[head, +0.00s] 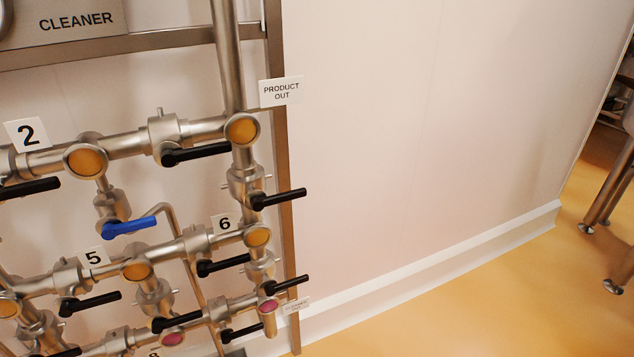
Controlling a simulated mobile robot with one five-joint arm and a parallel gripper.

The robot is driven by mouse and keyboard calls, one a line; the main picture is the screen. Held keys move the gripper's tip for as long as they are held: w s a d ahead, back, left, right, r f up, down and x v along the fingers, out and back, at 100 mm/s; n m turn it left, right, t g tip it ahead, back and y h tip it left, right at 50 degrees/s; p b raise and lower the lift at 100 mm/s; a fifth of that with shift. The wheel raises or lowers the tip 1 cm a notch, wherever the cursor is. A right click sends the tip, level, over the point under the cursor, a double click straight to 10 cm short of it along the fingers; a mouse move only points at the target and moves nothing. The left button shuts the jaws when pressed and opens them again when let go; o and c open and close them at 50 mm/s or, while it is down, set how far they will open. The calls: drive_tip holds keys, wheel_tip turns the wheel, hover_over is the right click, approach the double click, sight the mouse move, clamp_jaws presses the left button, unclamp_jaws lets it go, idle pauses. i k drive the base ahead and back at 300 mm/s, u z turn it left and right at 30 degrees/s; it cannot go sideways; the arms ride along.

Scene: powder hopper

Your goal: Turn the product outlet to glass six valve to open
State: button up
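The pipe panel fills the left side of the head view. A "PRODUCT OUT" sign (281,92) hangs at its upper right, near a round amber sight glass (242,130). A "6" label (224,223) sits beside a lower amber sight glass (257,236). Between these two glasses, on the vertical pipe, is the product outlet to glass six valve (246,182). Its black lever handle (279,199) points right, nearly level, across the pipe. Nothing touches the handle. My gripper is not in view.
Other black levers stick out nearby, one above left (197,154), one below left (223,265) and one below (290,284). A blue lever (130,227) is further left. The wall (400,120) right of the panel is bare, and yellow floor (470,300) is clear.

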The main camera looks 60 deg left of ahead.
sight(258, 203)
drive_tip(key=u, duration=0.15)
drive_tip(key=k, duration=0.1)
drive_tip(key=u, duration=3.55)
drive_tip(key=i, duration=0.55)
drive_tip(key=u, duration=0.1)
drive_tip(key=k, duration=0.6)
drive_tip(key=z, duration=0.2)
drive_tip(key=i, duration=0.55)
drive_tip(key=u, duration=0.2)
drive_tip(key=k, duration=0.45)
drive_tip(key=z, duration=0.3)
drive_tip(key=i, duration=0.3)
drive_tip(key=u, duration=0.15)
